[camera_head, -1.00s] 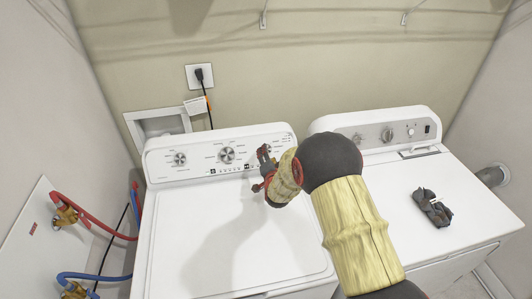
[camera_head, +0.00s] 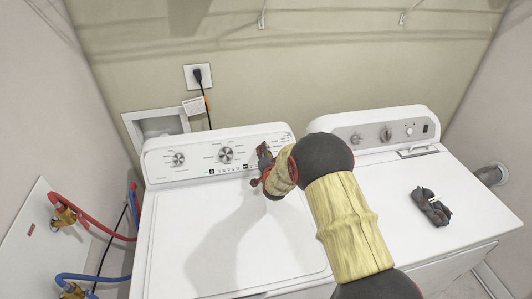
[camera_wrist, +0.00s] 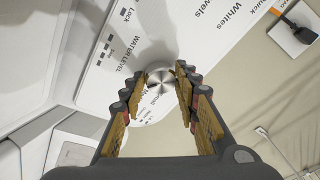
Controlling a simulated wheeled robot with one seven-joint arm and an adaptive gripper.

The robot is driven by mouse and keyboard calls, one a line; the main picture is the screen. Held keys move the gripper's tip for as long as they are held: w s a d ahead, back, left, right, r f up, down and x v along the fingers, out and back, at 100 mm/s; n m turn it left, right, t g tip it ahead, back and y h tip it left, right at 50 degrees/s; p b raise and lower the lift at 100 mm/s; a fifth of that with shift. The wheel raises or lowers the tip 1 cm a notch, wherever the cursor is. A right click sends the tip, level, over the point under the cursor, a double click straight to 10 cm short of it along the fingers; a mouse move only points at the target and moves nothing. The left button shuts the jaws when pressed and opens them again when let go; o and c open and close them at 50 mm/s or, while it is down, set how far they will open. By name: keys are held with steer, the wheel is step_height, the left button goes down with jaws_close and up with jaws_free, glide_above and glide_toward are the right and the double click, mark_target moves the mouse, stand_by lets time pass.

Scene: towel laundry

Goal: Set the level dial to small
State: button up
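The silver level dial (camera_wrist: 160,81) shows in the wrist view on the white washer panel, near printed water-level text. My gripper (camera_wrist: 161,76) is open, with one finger on each side of the dial. A narrow gap seems to show between dial and fingers; I cannot tell whether either touches. In the head view my gripper (camera_head: 264,158) is at the right end of the washer's control panel (camera_head: 205,165) and largely hides this dial. The dial's pointer and setting are too small to read.
Two other dials, a large middle one (camera_head: 226,154) and a left one (camera_head: 178,159), are on the washer panel. The dryer (camera_head: 390,185) stands to the right with a dark crumpled cloth (camera_head: 431,207) on top. The washer lid (camera_head: 215,230) is clear.

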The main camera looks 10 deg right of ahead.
steer(key=c, duration=0.6)
steer(key=shift+n+b, duration=0.3)
steer(key=shift+b, duration=0.15)
steer(key=n+y+b, duration=0.1)
steer(key=n+b, duration=0.1)
steer(key=n, duration=0.2)
steer(key=n+y+b, duration=0.1)
steer(key=n+b, duration=0.2)
steer(key=n, duration=0.1)
steer(key=n+y+b, duration=0.1)
steer(key=n+b, duration=0.2)
steer(key=n, duration=0.1)
steer(key=shift+d, duration=0.4)
steer(key=shift+n+g+y+b, duration=0.45)
steer(key=shift+n+y, duration=0.25)
steer(key=shift+n, duration=1.9)
